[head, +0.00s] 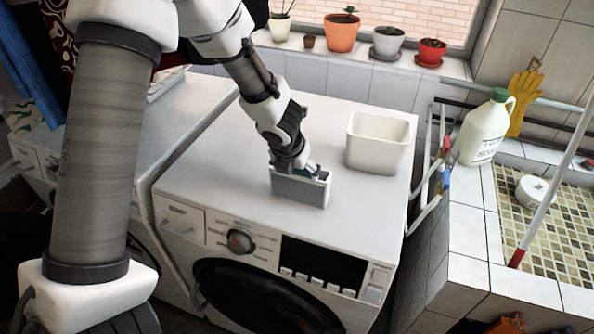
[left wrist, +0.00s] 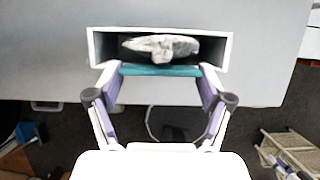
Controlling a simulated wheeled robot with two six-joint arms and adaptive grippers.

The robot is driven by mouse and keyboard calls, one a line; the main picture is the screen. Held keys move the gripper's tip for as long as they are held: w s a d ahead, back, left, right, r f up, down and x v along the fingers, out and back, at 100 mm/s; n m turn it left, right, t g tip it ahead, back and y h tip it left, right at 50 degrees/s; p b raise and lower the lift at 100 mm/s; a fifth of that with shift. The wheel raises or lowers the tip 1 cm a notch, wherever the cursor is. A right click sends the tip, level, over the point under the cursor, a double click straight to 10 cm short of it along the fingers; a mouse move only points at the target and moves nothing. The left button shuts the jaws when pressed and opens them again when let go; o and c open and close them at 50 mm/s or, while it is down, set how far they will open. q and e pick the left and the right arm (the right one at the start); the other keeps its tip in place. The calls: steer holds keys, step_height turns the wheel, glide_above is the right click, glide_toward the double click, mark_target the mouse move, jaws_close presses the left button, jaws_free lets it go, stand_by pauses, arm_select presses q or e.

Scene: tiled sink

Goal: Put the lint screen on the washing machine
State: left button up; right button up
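The lint screen (head: 300,188) is a flat grey box with a pale rim, upright at the washing machine (head: 220,205) top. In the left wrist view the lint screen (left wrist: 232,48) shows its open side, with a clump of grey lint inside and a teal bar along its near edge. My left gripper (head: 300,172) is over it, its fingers (left wrist: 160,72) at both ends of the teal bar, apparently shut on it. Whether the screen's lower edge touches the machine top is unclear.
A white tub (head: 380,142) stands on the machine to the right of the screen. Potted plants (head: 341,32) line the window sill. A white jug (head: 486,128) stands on the tiled counter at right. Clear machine top lies left of the screen.

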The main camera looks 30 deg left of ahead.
arm_select(q)
steer(key=shift+o, duration=0.9)
steer(key=shift+w+d, duration=0.25)
steer(key=shift+d, duration=0.05)
steer(key=shift+a+r, duration=0.1)
steer(key=shift+r, duration=0.1)
steer(key=p+v, duration=0.5)
steer(key=v, duration=0.7)
steer(key=s+d+f+n+g+h, duration=0.1)
steer(key=s+d+f+n, duration=0.25)
steer(key=f+n, duration=0.35)
steer(key=s+d+f+n+g+h, duration=0.1)
steer(key=s+d+f+n+g, duration=0.15)
steer(key=s+f+n, duration=0.35)
steer(key=s+d+f+n+g+h, duration=0.1)
steer(key=s+d+f+n, duration=0.2)
steer(key=f+n, duration=0.5)
steer(key=s+a+f+n+y, duration=0.2)
steer(key=s+f+n, duration=0.7)
steer(key=n, duration=0.3)
steer(key=shift+s+a+f+n, duration=0.25)
steer(key=shift+s+f+n, duration=0.15)
steer(key=shift+s, duration=0.4)
